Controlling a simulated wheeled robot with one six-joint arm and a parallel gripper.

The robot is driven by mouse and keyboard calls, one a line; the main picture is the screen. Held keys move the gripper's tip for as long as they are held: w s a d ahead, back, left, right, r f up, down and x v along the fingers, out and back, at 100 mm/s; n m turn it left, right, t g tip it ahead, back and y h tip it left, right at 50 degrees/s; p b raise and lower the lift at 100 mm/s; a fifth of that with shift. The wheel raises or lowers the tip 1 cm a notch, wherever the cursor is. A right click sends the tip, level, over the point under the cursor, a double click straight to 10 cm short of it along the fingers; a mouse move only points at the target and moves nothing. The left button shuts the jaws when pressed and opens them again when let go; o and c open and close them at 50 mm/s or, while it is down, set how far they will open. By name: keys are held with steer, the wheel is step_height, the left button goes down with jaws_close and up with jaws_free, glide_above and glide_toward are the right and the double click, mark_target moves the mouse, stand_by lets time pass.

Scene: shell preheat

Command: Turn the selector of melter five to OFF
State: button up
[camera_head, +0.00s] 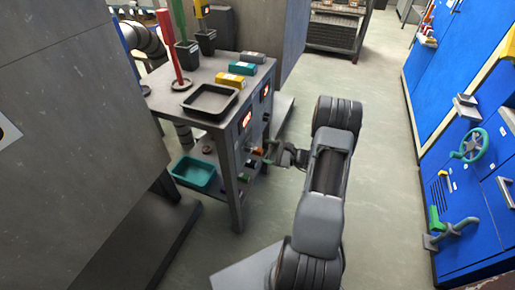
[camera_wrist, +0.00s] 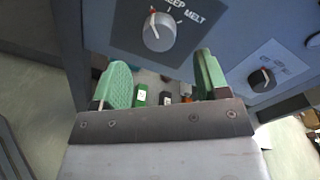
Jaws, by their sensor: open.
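In the wrist view a grey selector knob (camera_wrist: 158,32) stands on a grey panel, with a pale and red mark near its top edge. Lettering ending in "EEP" and the word MELT are printed to its upper right; an OFF label is not visible. A second, dark knob (camera_wrist: 262,79) is on another panel at the right. I cannot tell which knob belongs to melter five. My gripper (camera_wrist: 163,82) has its green fingers apart and empty, below the grey knob and not touching it. In the head view my gripper (camera_head: 268,157) is beside the bench's panel side.
The grey bench (camera_head: 166,108) carries a black tray (camera_head: 210,100), a yellow box (camera_head: 230,80), a teal box (camera_head: 243,68) and pen-like posts. A teal bin (camera_head: 194,173) sits on its lower shelf. Blue cabinets (camera_head: 462,120) with a green valve wheel (camera_head: 474,145) line the right.

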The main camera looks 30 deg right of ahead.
steer(key=v, duration=0.8)
steer(key=shift+p, duration=0.45)
steer(key=s+a+r+n+g+h+p, duration=0.2)
steer(key=a+r+n+g+p, duration=0.5)
steer(key=r, duration=0.5)
steer(key=s+a+r+n+g+h+p, duration=0.1)
steer(key=s+a+r+n+g+p, duration=0.3)
steer(key=a+r+p, duration=0.5)
steer(key=s+a+r+n+h+p, duration=0.1)
steer(key=s+r+n+h+p, duration=0.1)
steer(key=r, duration=0.5)
steer(key=s+a+r+n+t+h+p, duration=0.1)
steer(key=s+a+r+n+h+p, duration=0.1)
steer(key=r, duration=0.5)
steer(key=s+a+r+n+h+p, duration=0.1)
steer(key=s+r+n+h+p, duration=0.1)
steer(key=r+n+h+p, duration=0.2)
step_height(320, 180, up, 4)
steer(key=shift+s+a+f+n+t+h+p, duration=0.2)
steer(key=shift+a+n+t+h+p, duration=0.1)
steer(key=shift+a+h+p, duration=0.15)
steer(key=shift+s+d+r+n+t+h, duration=0.15)
steer(key=shift+r+n+t+h, duration=0.15)
steer(key=shift+r, duration=0.15)
steer(key=shift+c, duration=0.3)
